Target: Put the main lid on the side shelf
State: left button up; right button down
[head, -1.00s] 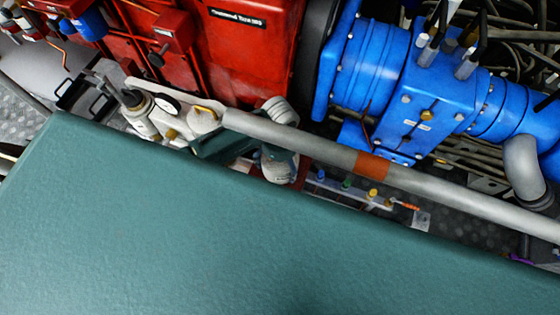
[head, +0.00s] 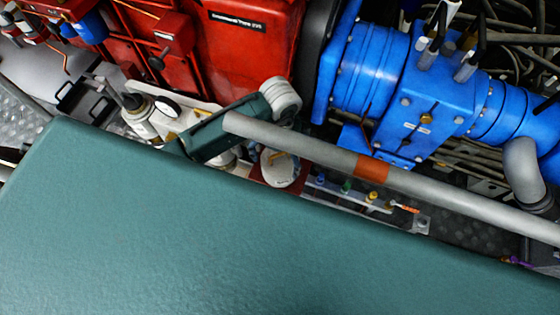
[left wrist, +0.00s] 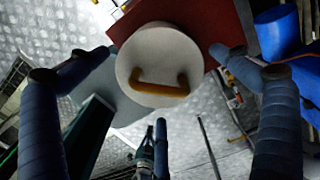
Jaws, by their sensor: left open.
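A white round lid (head: 284,172) with an ochre handle sits on a red square plate beside the grey pipe in the head view. The same kind of lid fills the top middle of the left wrist view (left wrist: 158,50), with its ochre handle on the near side and red behind it. My left gripper (left wrist: 162,78) is open and empty; its dark fingers spread around the lid in that picture, with no contact visible. In the head view its fingers cannot be made out. I cannot pick out the side shelf for sure. My right gripper is not in view.
A grey pipe (head: 440,188) with an orange band crosses the scene. Blue machinery (head: 425,110) stands behind it, red casings (head: 255,60) at upper left. A large teal surface (head: 200,240) fills the foreground. A white canister (head: 145,118) and gauge stand at left.

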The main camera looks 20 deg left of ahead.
pick_arm(q)
notch_tip(320, 180, up, 4)
jog(key=shift+r, duration=0.2)
dwell(0.6)
